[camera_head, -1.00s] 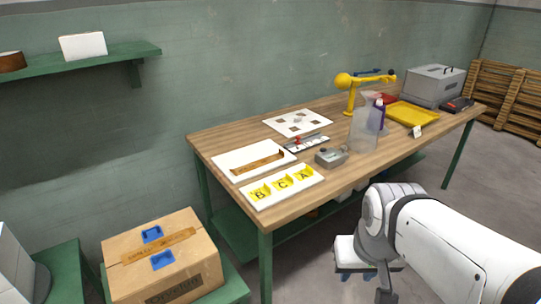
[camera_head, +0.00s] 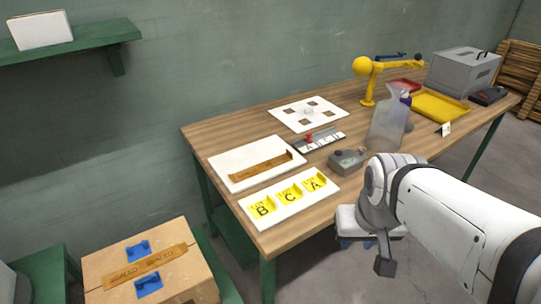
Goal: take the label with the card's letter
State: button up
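Three yellow labels lie in a row on a white board (camera_head: 292,216) at the near left of the wooden table. From left to right they read B (camera_head: 263,208), C (camera_head: 291,195) and A (camera_head: 317,184). A small white card (camera_head: 446,129) stands at the table's right front edge; its mark is too small to read. My gripper (camera_head: 384,266) hangs in front of the table, below its top and apart from the labels. It is small and dark here, and I cannot tell whether its fingers are open.
Behind the labels are a white board with a brown strip (camera_head: 262,168), a strip with a red knob (camera_head: 318,141) and a grey device (camera_head: 347,160). A cardboard box (camera_head: 150,270) sits lower left.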

aim_at(273, 207)
jog(key=w+a+f+n+t+y+b, duration=0.1)
jog(key=w+a+f+t, duration=0.1)
jog(key=w+f, duration=0.2)
jog(key=w+a+f+n+t+y+b, duration=0.1)
jog(key=w+a+f+n+t, duration=0.1)
jog(key=w+f, duration=0.3)
jog(key=w+a+f+n+t+y+b, duration=0.1)
jog(key=w+f, duration=0.4)
jog(key=w, duration=0.6)
jog(key=shift+a+n+t+b, duration=0.6)
jog(key=shift+a+t, duration=0.1)
jog(key=shift+t, duration=0.5)
jog(key=a+y, duration=0.1)
jog(key=a, duration=0.1)
jog(key=a+f+n+y, duration=0.1)
jog(key=y, duration=0.1)
jog(key=a+f+t+y+b, duration=0.1)
jog(key=a, duration=0.1)
jog(key=shift+w+a+f+n, duration=0.2)
jog(key=shift+w+a+n, duration=0.1)
jog(key=shift+a, duration=0.05)
jog(key=shift+w+a+f+y, duration=0.2)
jog(key=shift+w+a+y, duration=0.2)
jog(key=shift+a, duration=0.1)
jog(key=x, duration=0.6)
jog(key=shift+w+a+p, duration=0.2)
jog(key=shift+w+p, duration=0.1)
jog(key=shift+p, duration=0.05)
jog(key=shift+r, duration=0.1)
grip_shut()
